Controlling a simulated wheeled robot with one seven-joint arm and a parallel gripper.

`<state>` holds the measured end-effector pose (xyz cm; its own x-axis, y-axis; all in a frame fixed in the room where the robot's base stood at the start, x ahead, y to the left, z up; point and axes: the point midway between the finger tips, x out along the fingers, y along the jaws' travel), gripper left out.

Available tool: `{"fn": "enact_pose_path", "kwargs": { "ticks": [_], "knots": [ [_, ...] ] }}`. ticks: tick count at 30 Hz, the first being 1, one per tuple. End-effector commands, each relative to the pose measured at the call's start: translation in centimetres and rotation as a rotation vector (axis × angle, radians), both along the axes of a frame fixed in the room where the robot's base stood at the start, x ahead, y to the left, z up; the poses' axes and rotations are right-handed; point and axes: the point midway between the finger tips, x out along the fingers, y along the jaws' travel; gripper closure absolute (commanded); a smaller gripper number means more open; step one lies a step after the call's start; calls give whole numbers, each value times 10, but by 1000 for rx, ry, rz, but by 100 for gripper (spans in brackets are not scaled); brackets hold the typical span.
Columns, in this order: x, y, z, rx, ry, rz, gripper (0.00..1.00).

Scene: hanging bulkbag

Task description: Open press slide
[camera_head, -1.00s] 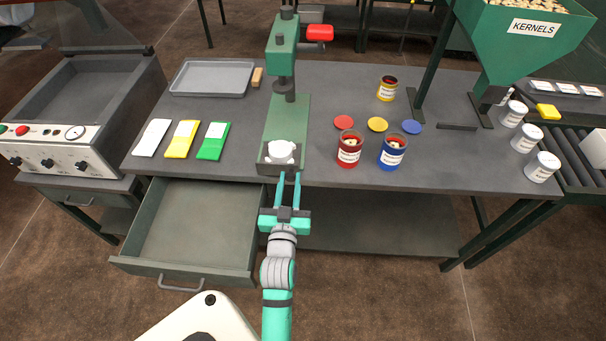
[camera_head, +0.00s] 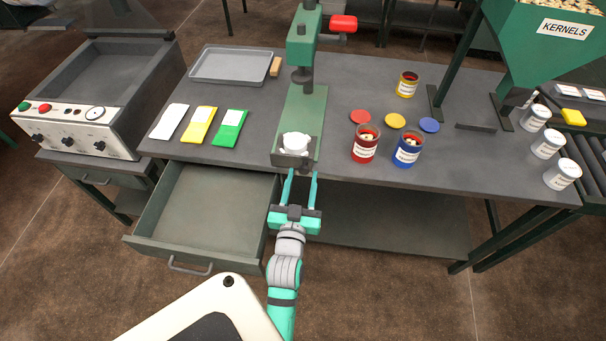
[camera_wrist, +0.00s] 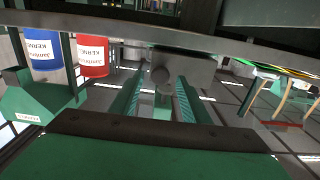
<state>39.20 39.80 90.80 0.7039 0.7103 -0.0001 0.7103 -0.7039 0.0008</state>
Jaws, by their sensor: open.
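The green press (camera_head: 303,45) stands on the workbench with its red handle (camera_head: 343,23) up at the right. At its base, the press slide (camera_head: 291,159) is a dark holder at the bench's front edge with a white rounded piece (camera_head: 296,143) in it. A small grey knob on the slide's front shows in the wrist view (camera_wrist: 163,75). My gripper (camera_head: 301,178) is open just in front of the slide. In the wrist view my gripper (camera_wrist: 158,98) has its fingers on either side of the knob. Whether they touch it is unclear.
An open drawer (camera_head: 204,216) juts out left of my arm. Red (camera_head: 366,145) and blue (camera_head: 408,150) kernel cans stand right of the press. White, yellow and green packets (camera_head: 229,128) lie to the left. Floor in front of the bench's right part is free.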

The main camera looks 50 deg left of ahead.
Motion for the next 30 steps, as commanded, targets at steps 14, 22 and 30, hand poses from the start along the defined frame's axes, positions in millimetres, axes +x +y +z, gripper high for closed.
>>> {"fn": "enact_pose_path", "kwargs": {
  "ticks": [14, 22, 30],
  "knots": [
    [-51, -51, -1, -1, 4, 0, 58],
    [-62, -63, 0, 0, 1, 0, 58],
    [-63, -63, 0, -1, 1, 0, 58]
  ]
}}
